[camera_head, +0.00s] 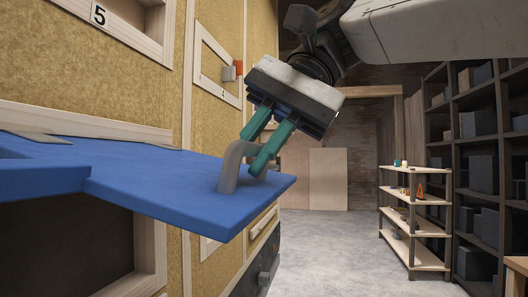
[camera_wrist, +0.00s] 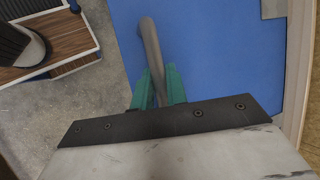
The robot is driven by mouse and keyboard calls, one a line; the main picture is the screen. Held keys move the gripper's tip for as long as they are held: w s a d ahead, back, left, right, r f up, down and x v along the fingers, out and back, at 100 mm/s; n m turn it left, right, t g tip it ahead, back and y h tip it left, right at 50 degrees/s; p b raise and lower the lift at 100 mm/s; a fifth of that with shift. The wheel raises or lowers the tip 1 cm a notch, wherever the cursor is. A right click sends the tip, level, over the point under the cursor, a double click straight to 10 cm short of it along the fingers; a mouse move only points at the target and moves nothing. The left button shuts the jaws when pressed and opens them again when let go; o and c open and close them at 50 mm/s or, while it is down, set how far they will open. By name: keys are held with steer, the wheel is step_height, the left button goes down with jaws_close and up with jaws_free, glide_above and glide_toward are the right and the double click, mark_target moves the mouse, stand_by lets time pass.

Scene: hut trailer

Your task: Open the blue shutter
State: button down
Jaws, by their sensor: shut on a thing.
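The blue shutter (camera_head: 150,180) is a flat panel that stands out from the yellow wall, nearly level, above a dark opening. It also fills much of the wrist view (camera_wrist: 215,60). A grey bent handle (camera_head: 228,170) rises from its face near the outer end; it also shows in the wrist view (camera_wrist: 150,42). My gripper (camera_head: 258,150) comes from the upper right, with its green fingers shut on the handle. In the wrist view the fingers (camera_wrist: 158,88) sit on both sides of the handle bar. Grey hinge plates lie along the shutter's wall edge.
The yellow wall (camera_head: 140,75) has wood-framed panels, one marked 5, and a small latch with an orange part (camera_head: 233,71). A light shelf unit (camera_head: 415,205) and dark shelving stand at the right. The grey floor (camera_head: 330,250) between is clear.

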steer(key=shift+a, duration=0.1)
steer(key=c, duration=1.4)
jaws_free()
steer(key=shift+a, duration=0.2)
steer(key=shift+d, duration=0.1)
steer(key=shift+d+r, duration=0.1)
steer(key=shift+d, duration=0.05)
steer(key=v, duration=0.7)
steer(key=shift+r, duration=0.2)
steer(key=shift+w+d, duration=0.1)
steer(key=shift+w, duration=0.05)
